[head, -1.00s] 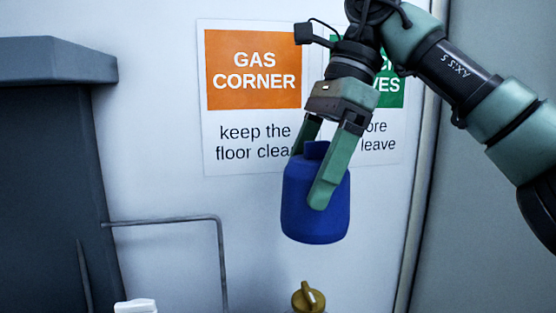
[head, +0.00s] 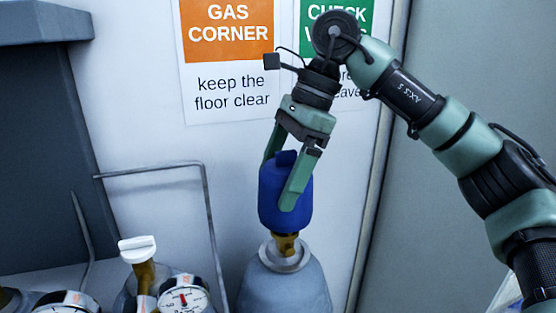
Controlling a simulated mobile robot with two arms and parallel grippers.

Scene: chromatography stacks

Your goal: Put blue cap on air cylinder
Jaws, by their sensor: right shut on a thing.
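The blue cap (head: 271,208) is in the middle of the head view, upright. My right gripper (head: 282,188) is shut on it, with one finger across its front and the other at its left side. Directly below is a grey-blue cylinder (head: 285,293) with a pale collar (head: 286,257) and a brass valve (head: 286,242). The cap's lower rim is at the valve's top and hides its upper part. Whether they touch, I cannot tell. No label on this cylinder shows. My left gripper is not in view.
To the left stand other cylinders with a white-knobbed brass valve (head: 137,250) and a dial gauge (head: 184,300). A thin metal rail (head: 205,215) stands between them and the capped spot. A dark cabinet (head: 45,150) is at far left. A wall with signs (head: 228,35) is behind.

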